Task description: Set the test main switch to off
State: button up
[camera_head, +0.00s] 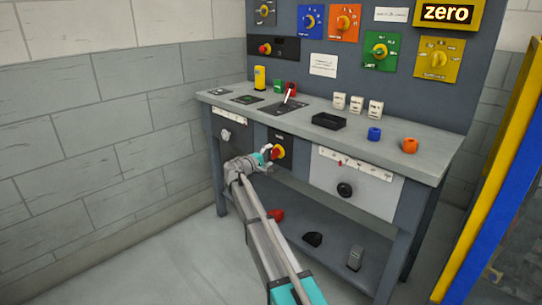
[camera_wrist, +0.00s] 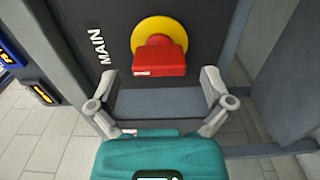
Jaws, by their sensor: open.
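The main switch (camera_wrist: 158,50) is a red handle on a round yellow plate, set on a dark panel with the label MAIN beside it. In the head view, the main switch (camera_head: 278,152) is on the dark front panel under the bench top, partly behind my gripper (camera_head: 267,154). In the wrist view, my gripper (camera_wrist: 160,88) is open and empty. Its two fingers stand apart on either side of the red handle, just below it in the picture, and no contact shows. The on and off marks cannot be read.
The workbench (camera_head: 400,158) has a drawer front with a black knob (camera_head: 344,190) right of the switch. Several coloured rotary switches are on the back panel (camera_head: 408,85). Loose items lie on the top and lower shelf. A yellow and blue frame (camera_head: 490,180) stands at right.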

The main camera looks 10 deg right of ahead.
jog(key=v, duration=1)
jog(key=shift+s+a, duration=0.25)
jog(key=s+d+f+m+g+y, duration=0.2)
jog(key=s+d+f+g+y, duration=0.15)
jog(key=s+d+f, duration=0.4)
jog(key=s+d+f+m+g+y, duration=0.25)
jog(key=s+d+f+g, duration=0.2)
jog(key=s, duration=0.65)
jog(key=s+a+f+m+g+y+p, duration=0.15)
jog(key=s+y, duration=0.25)
jog(key=s, duration=0.6)
jog(key=s+a+f+m+g+y+p, duration=0.1)
jog(key=s+a+f+y, duration=0.3)
jog(key=s, duration=0.6)
notch_tip(320, 180, up, 38)
jog(key=d+p, duration=0.2)
jog(key=p, duration=3.4)
jog(key=shift+y, duration=0.3)
